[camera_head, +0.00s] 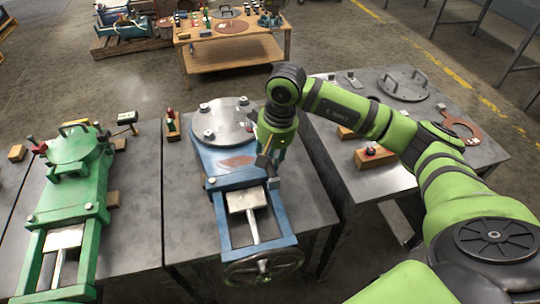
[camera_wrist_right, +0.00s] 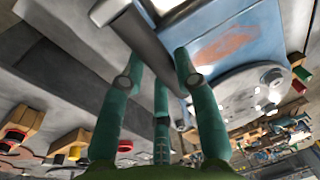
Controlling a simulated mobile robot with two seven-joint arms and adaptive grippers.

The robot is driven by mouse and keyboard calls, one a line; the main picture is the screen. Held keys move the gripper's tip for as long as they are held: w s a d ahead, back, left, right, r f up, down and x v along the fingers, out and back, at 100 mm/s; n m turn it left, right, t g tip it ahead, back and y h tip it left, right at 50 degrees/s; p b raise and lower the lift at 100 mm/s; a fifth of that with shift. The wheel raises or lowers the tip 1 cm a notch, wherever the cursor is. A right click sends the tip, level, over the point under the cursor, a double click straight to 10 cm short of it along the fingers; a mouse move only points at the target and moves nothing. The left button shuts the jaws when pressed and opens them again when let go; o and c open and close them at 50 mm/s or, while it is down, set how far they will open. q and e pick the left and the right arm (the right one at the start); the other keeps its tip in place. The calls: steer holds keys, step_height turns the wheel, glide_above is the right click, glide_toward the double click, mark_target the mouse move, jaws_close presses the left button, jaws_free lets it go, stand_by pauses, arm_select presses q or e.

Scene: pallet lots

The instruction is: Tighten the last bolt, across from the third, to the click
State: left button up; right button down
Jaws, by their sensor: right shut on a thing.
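A blue valve body (camera_head: 226,172) lies on the middle metal table, with a round grey cover (camera_head: 226,118) at its far end. Several bolt heads show around the cover, including one at its left (camera_head: 204,107), one at its front left (camera_head: 209,134) and one at its back right (camera_head: 244,101). My right gripper (camera_head: 270,152) is over the cover's right front edge and hides that part. It is shut on a dark grey bar-like tool (camera_wrist_right: 142,38), seen between its teal fingers (camera_wrist_right: 160,85) in the right wrist view. Whether the tool touches a bolt is hidden. My left gripper is out of view.
A handwheel (camera_head: 262,268) is at the valve's near end. A green valve (camera_head: 75,185) lies on the left table. The right table holds a grey lid with handles (camera_head: 404,84), a copper-coloured ring (camera_head: 460,128) and wooden blocks (camera_head: 375,157). A wooden workbench (camera_head: 235,57) stands behind.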

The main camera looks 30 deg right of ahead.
steer(key=shift+f+b, duration=0.35)
steer(key=shift+f, duration=0.05)
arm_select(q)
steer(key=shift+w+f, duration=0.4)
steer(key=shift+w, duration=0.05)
arm_select(e)
steer(key=shift+s, duration=0.1)
steer(key=shift+r, duration=0.1)
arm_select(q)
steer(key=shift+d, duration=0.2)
arm_select(e)
steer(key=shift+r, duration=0.35)
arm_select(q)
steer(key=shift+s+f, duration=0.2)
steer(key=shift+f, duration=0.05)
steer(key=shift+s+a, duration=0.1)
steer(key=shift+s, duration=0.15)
